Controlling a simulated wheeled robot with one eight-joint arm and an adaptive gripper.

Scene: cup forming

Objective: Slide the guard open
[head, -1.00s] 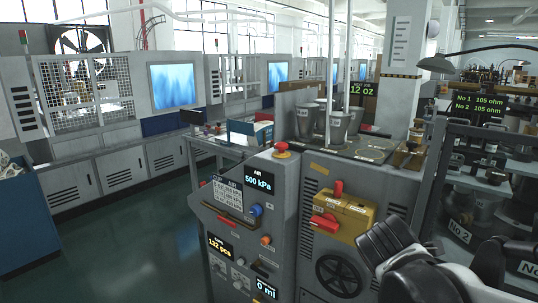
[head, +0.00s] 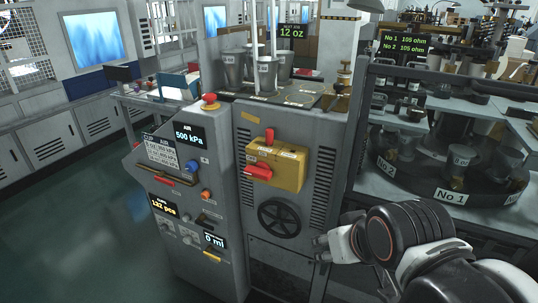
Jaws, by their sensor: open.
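No part in view is labelled as the guard, so I cannot tell for certain which it is. The grey machine (head: 285,130) stands in the middle of the head view, with cup moulds (head: 267,72) and thin vertical rods on its top. Its side bears a yellow box (head: 274,168) with red handles and a black handwheel (head: 279,217). My gripper (head: 318,247) is at lower right, partly hidden by my own arm; it is open, appears empty, and is in front of the machine's right side, below and right of the handwheel.
A control panel (head: 190,165) with knobs and displays slopes at the machine's left. A round rack marked No 1 (head: 420,180) stands at right, near my arm. Mesh-fronted machines (head: 30,50) line the far left. Green floor (head: 80,235) at left is clear.

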